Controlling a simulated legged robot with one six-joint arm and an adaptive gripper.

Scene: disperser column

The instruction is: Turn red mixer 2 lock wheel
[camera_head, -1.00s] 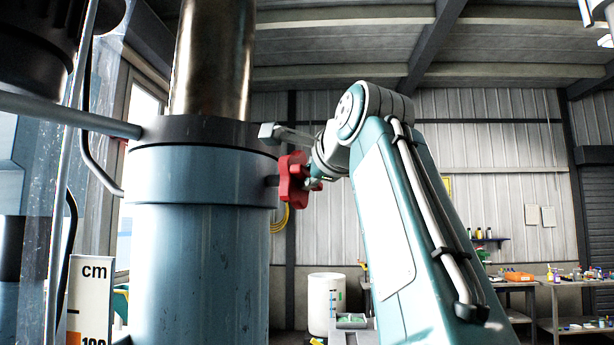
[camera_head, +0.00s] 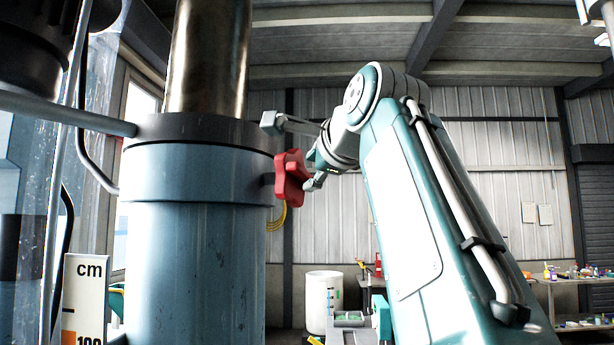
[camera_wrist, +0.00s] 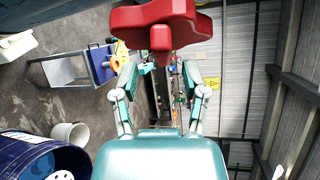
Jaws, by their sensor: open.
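The red lock wheel (camera_head: 291,178) is lobed and sits on the right side of the blue-grey column (camera_head: 195,250), just below its dark collar. In the wrist view the red wheel (camera_wrist: 158,28) fills the top centre, with a lobe facing me. My gripper (camera_head: 312,170) is just to the right of the wheel in the head view, its fingers pointing toward it. In the wrist view my gripper (camera_wrist: 159,78) has its two teal fingers spread wide on either side, below the wheel. Nothing is between the fingers, and they appear apart from the wheel.
A white barrel (camera_head: 323,300) stands on the floor behind. A workbench with several small items (camera_head: 572,274) is at the far right. A ruler sign marked cm (camera_head: 84,295) is at lower left. The space right of the wheel is taken up by my arm.

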